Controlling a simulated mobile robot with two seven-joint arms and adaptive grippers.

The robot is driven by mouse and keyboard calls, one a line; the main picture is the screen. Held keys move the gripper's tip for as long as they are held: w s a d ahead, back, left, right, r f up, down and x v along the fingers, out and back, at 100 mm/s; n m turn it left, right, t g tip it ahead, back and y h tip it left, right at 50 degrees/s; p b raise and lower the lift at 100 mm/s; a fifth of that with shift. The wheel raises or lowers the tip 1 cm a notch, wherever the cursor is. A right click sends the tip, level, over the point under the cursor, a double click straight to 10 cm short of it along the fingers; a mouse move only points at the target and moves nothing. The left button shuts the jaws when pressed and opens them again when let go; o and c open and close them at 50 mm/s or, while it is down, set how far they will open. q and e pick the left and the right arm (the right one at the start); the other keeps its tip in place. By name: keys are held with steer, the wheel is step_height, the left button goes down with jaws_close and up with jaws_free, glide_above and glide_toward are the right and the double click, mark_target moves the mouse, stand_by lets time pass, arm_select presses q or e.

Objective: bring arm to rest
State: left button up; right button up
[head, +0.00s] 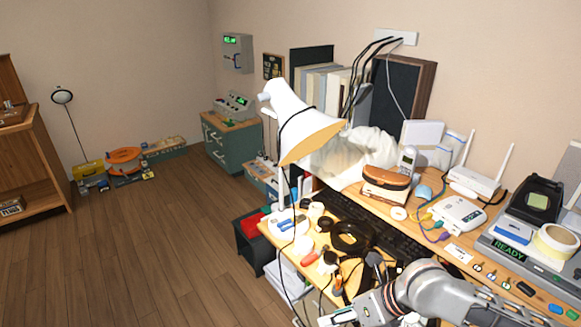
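My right arm comes in from the lower right over the front edge of the desk. Its gripper (335,318) is at the bottom edge of the head view, pointing left, low beside the desk's front. Its fingers are small and partly cut off by the frame, so I cannot tell whether they are open or shut. My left arm and gripper are not in view. A grey handset (407,158) stands upright at the back of the desk, well away from my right gripper.
The wooden desk (345,268) is crowded with cables, a keyboard (375,222), a white router (474,182) and a device reading READY (510,252). A white lamp (300,122) rises at its left end. A black bin (248,243) stands beside it.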

steer(key=s+a+f+m+t+y, duration=0.1)
steer(key=a+f+m+t, duration=0.1)
steer(key=m, duration=0.8)
steer(key=a+f+m+t, duration=0.2)
steer(key=f+m+t, duration=0.1)
steer(key=m, duration=0.6)
steer(key=s+d+f+m+t+h, duration=0.1)
steer(key=s+d+f+m+h, duration=0.1)
steer(key=s+d+f+m, duration=0.3)
steer(key=s+d+f+m+t+h, duration=0.1)
steer(key=s+d+f+m, duration=0.3)
steer(key=m, duration=0.9)
steer(key=s+d+h, duration=0.1)
steer(key=s+d, duration=0.1)
steer(key=d, duration=0.2)
steer(key=shift+s+d+f+m+t+h, duration=0.25)
steer(key=shift+d+f+m+t+h, duration=0.05)
steer(key=shift+d+f+h, duration=0.1)
